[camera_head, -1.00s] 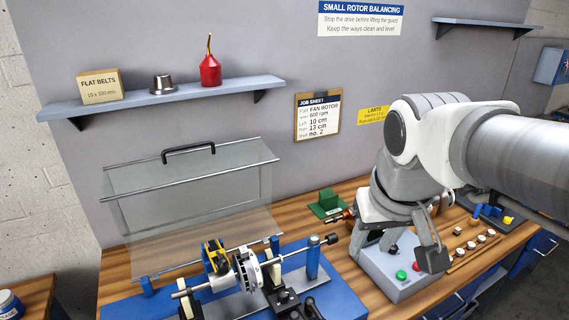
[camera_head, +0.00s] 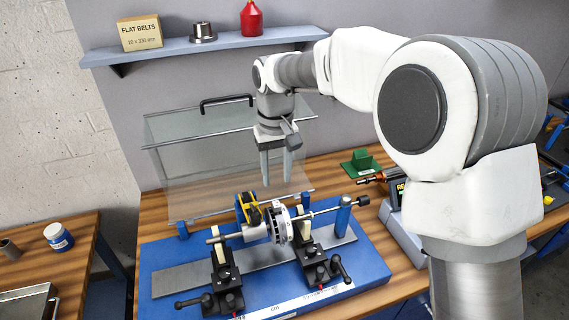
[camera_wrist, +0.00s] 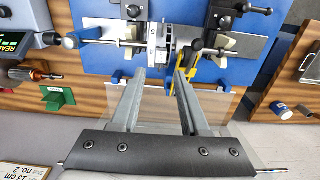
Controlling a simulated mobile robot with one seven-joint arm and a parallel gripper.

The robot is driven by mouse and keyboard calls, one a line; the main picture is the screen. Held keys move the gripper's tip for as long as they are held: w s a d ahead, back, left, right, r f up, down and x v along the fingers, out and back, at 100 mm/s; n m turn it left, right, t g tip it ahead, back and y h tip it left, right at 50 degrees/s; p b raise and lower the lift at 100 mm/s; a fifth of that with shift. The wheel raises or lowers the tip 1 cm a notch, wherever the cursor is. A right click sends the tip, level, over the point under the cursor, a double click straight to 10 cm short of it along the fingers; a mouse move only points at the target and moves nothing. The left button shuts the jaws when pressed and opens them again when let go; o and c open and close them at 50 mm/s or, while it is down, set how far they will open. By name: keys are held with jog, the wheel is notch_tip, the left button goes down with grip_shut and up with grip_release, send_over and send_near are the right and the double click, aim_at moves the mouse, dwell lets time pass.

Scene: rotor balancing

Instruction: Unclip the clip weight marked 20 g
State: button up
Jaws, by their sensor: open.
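The white fan rotor (camera_head: 280,226) sits on its shaft across the balancing stand, and it also shows in the wrist view (camera_wrist: 154,42). Small pieces on its rim are too small to read, so I cannot tell which, if any, is the clip weight marked 20 g. My gripper (camera_head: 276,181) is open and empty, pointing down above and behind the rotor, apart from it. In the wrist view, the two fingers (camera_wrist: 160,77) are spread below the rotor.
The clear guard (camera_head: 205,145) stands raised behind the stand. A yellow and black part (camera_head: 248,208) sits close to the rotor's left. Two black slides (camera_head: 226,283) with handles are in front. A green block (camera_head: 361,162) stands to the right.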

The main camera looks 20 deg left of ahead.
aim_at(276, 203)
jog(key=shift+a+f+b, duration=0.15)
jog(key=shift+f+b, duration=2.65)
jog(key=shift+f, duration=1.3)
grip_shut()
jog(key=shift+r, duration=0.15)
jog(key=shift+r+p, duration=2.4)
jog(key=shift+r, duration=0.4)
